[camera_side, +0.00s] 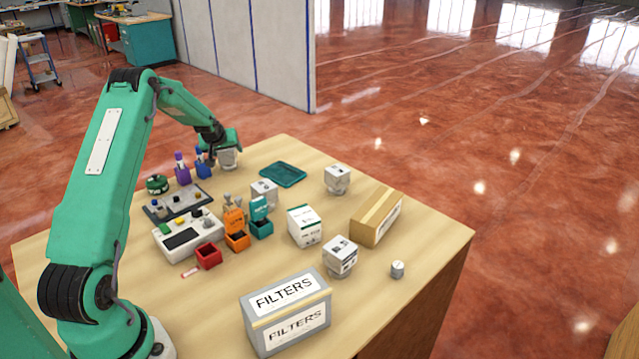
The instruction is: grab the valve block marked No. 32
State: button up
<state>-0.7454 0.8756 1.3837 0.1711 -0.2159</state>
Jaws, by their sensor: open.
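Several similar pale grey valve blocks with dark markings stand on the wooden table (130,232). One valve block (228,159) is at the far edge, directly under my gripper (226,149). A second valve block (264,189) stands near the middle, behind the teal dispenser. A third valve block (338,176) is at the far right, and a fourth valve block (341,254) is at the front right. Their numbers are too small to read, so I cannot tell which is No. 32. My gripper points down and is open; its fingertips are hard to make out against the block.
A teal tray (283,174) lies right of my gripper, with purple and blue bottles (183,170) to its left. Orange and teal dispensers (236,225), a control box (187,236), a white carton (304,226), a cardboard box (377,217) and a FILTERS box (286,312) crowd the table.

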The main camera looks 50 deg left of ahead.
jog(key=shift+f, duration=0.1)
jog(key=shift+c, duration=0.5)
jog(key=shift+w, duration=0.1)
jog(key=c, duration=1.1)
jog(key=shift+a, duration=0.1)
jog(key=shift+c, duration=0.7)
jog(key=shift+r, duration=0.2)
jog(key=shift+r, duration=4.95)
